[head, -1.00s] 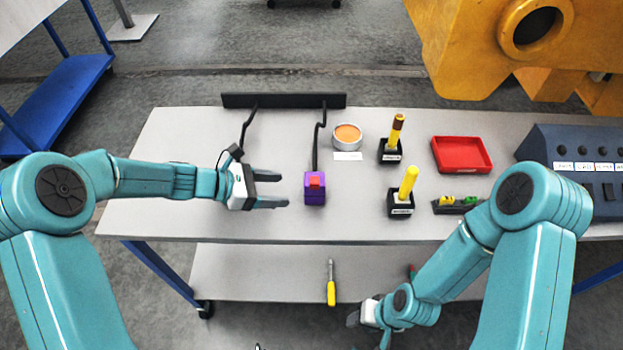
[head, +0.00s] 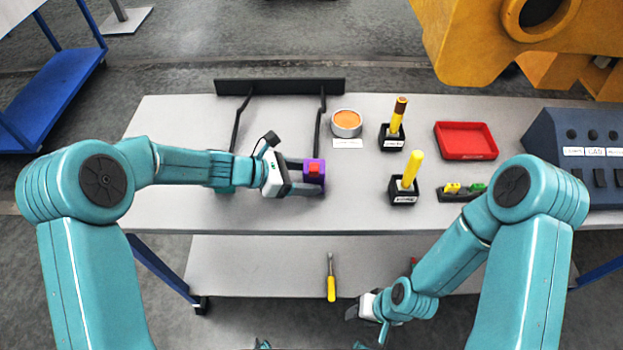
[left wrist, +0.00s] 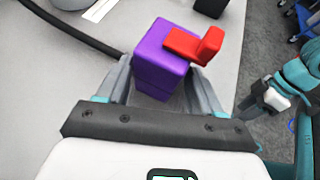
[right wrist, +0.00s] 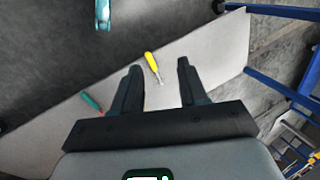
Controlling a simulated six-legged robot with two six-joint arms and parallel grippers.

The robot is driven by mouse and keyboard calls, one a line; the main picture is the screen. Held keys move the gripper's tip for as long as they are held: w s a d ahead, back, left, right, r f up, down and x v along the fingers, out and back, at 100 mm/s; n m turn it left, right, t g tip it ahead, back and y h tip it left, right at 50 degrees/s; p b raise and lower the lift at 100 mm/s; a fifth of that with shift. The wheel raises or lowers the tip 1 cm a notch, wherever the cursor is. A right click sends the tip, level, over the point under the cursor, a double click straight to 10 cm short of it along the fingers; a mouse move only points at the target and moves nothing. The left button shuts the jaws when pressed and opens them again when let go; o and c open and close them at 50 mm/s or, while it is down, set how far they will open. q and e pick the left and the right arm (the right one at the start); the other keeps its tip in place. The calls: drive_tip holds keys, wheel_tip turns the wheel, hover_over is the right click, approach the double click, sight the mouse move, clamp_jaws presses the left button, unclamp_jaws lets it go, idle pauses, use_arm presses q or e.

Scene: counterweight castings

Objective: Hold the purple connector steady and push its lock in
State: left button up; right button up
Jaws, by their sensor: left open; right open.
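The purple connector (head: 314,182) stands on the table at the end of a black cable. Its red lock (head: 314,168) sits on top. In the left wrist view the lock (left wrist: 197,45) sticks out to one side of the purple block (left wrist: 160,62), with an upright tab at its end. My left gripper (head: 305,178) is open, with its fingers on either side of the connector; in the left wrist view the fingers (left wrist: 158,85) flank the block. Whether they touch it I cannot tell. My right gripper (right wrist: 155,75) is open and empty, low in front of the table.
A black bar (head: 280,87) with two cables lies at the back. An orange-topped tin (head: 346,123), two yellow-handled tools in black holders (head: 404,190), a red tray (head: 466,141) and a control box (head: 585,160) stand to the right. A screwdriver (head: 331,280) lies on the lower shelf.

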use_arm(q)
drive_tip(key=shift+w+d+f, duration=0.2)
drive_tip(key=shift+d+f, duration=0.05)
drive_tip(key=shift+d, duration=0.3)
use_arm(e)
drive_tip(key=shift+d+f, duration=0.1)
drive_tip(key=shift+f, duration=0.15)
use_arm(q)
drive_tip(key=shift+s+a, duration=0.1)
